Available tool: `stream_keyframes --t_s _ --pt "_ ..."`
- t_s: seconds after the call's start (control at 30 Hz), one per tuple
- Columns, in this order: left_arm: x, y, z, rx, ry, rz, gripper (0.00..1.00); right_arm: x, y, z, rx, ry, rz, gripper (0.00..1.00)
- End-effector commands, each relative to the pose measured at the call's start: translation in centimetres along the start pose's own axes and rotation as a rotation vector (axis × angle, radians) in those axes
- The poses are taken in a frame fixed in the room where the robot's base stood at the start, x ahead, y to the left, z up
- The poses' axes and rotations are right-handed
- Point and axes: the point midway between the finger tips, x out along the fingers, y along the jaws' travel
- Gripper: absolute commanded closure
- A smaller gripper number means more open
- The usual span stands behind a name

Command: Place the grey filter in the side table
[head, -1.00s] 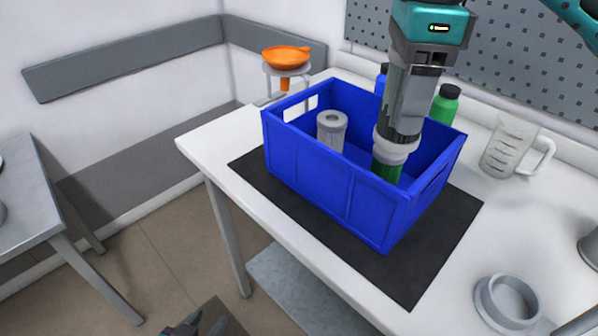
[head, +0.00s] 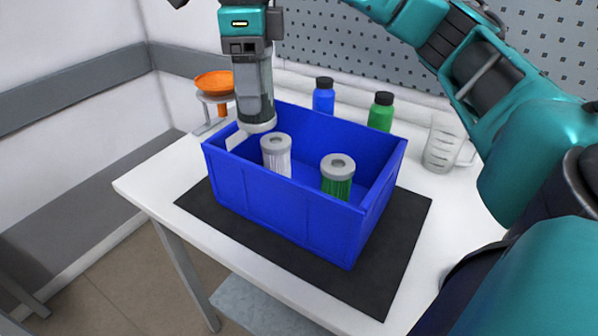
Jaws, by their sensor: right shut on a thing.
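My right gripper (head: 256,112) is shut on a grey filter (head: 258,126), a cylinder with a pale ring at its lower end. It hangs upright over the left end of the blue crate (head: 275,208); the fingers cover much of its body. Inside the crate stand a whitish filter (head: 277,158) with a grey cap and a green filter (head: 337,184) with a grey cap. The held filter is near the whitish one; I cannot tell whether it clears the crate's rim. The side table's top is not in view now. My left gripper is not in view.
The crate stands on a black mat (head: 385,270) on a white table (head: 150,188). Behind it are a blue bottle (head: 323,98), a green bottle (head: 381,113) and a clear jug (head: 440,150). An orange funnel (head: 214,83) on a stand is at the back left.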

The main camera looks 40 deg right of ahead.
Motion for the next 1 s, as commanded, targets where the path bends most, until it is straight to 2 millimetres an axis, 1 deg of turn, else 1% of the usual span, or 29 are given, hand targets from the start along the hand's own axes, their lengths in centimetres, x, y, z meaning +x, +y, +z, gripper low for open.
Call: stream_keyframes --t_s 0.03,0.1,0.2,0.33,0.43,0.57,0.6,0.67,0.8,0.9,1.0 --pt "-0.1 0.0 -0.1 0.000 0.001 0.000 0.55 -0.1 -1.1 -1.7 0.081 0.000 0.000 0.68" --pt "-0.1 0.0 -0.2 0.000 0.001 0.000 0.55 -0.1 -2.1 -3.6 0.176 0.000 0.000 0.68" --pt "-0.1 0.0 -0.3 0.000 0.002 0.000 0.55 -0.1 -3.1 -5.6 0.280 0.001 0.000 0.68" --pt "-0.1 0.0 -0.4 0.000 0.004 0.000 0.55 -0.1 -3.7 -7.2 0.356 0.001 0.000 0.68" --pt "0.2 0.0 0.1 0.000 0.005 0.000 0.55 0.9 -3.8 -7.6 0.377 0.003 0.000 0.68" --pt "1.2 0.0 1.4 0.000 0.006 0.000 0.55 4.0 -3.8 -7.7 0.379 0.006 0.003 0.68" --pt "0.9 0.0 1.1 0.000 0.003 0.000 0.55 4.6 -3.8 -7.7 0.380 0.007 0.001 0.68" --pt "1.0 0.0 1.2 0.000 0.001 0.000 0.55 6.2 -3.8 -7.8 0.379 0.007 0.001 0.69" --pt "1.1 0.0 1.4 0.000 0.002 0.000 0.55 9.9 -3.8 -7.7 0.378 0.006 0.001 0.69" --pt "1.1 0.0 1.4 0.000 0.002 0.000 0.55 12.4 -3.8 -7.7 0.378 0.005 0.001 0.69" --pt "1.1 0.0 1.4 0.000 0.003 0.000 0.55 14.2 -3.8 -7.7 0.378 0.003 0.000 0.69"
